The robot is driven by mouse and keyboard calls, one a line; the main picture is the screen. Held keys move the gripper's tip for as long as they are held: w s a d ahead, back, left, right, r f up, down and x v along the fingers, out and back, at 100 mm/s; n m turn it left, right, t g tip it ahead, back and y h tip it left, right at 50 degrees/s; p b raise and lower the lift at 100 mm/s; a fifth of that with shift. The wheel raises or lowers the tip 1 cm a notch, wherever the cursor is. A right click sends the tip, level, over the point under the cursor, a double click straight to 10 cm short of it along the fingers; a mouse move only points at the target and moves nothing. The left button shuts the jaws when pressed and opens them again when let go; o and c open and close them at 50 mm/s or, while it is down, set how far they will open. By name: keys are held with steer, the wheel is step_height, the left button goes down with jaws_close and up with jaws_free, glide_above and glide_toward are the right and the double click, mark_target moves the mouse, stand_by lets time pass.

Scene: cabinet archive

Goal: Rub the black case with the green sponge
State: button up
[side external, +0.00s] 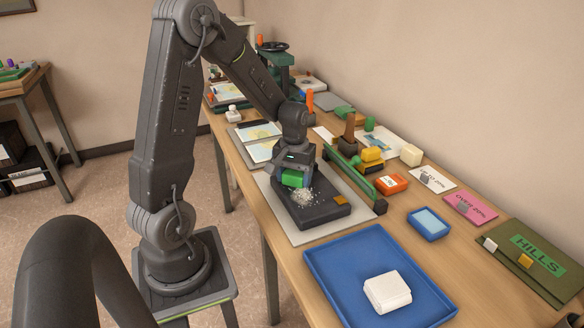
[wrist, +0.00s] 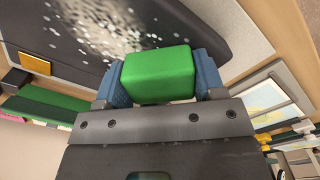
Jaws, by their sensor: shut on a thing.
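The black case (side external: 328,211) lies flat on a pale grey board on the table. It has a patch of white specks (side external: 304,196) on its top and a small brass-coloured piece near one corner. My gripper (side external: 293,176) is over the far-left end of the case, shut on the green sponge (side external: 295,178). In the wrist view the sponge (wrist: 158,75) sits between the two blue fingers, and the speckled case (wrist: 165,25) lies beyond it. The sponge is beside the specks. I cannot tell whether it touches the case.
A blue tray (side external: 323,263) with a white block (side external: 387,292) stands at the near end. A green rail (side external: 352,180) runs along the right of the board. Stamps, a small blue box (side external: 428,224) and labelled cards lie further right. Map sheets (side external: 257,131) lie behind.

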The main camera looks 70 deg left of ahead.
mark_target(314, 205)
steer(key=shift+d, duration=4.65)
steer(key=shift+a, duration=5.45)
steer(key=shift+w, duration=0.35)
steer(key=shift+d, duration=5.65)
steer(key=shift+a, duration=5.45)
steer(key=shift+a+r, duration=0.1)
steer(key=shift+a, duration=0.15)
steer(key=shift+d+r, duration=0.1)
steer(key=shift+r, duration=3.95)
